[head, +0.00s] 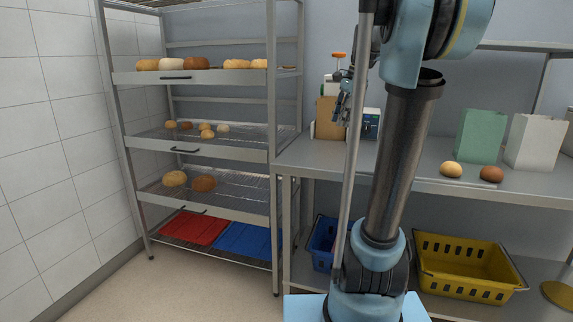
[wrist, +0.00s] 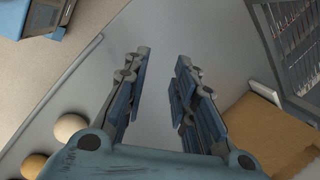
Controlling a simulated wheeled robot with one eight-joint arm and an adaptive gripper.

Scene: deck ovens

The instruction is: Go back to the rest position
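My gripper (head: 343,103) hangs above the steel counter (head: 300,157), partly hidden behind my arm in the head view. In the wrist view my gripper (wrist: 160,65) has its two fingers apart, with only bare grey surface between them. It holds nothing.
A wheeled rack (head: 272,150) with bread stands left of the counter. A brown board or box (head: 326,118) is by the gripper. Two rolls (head: 451,169) (head: 491,174), a green bag (head: 482,136) and a white bag (head: 535,142) stand right. A yellow basket (head: 465,290) sits below.

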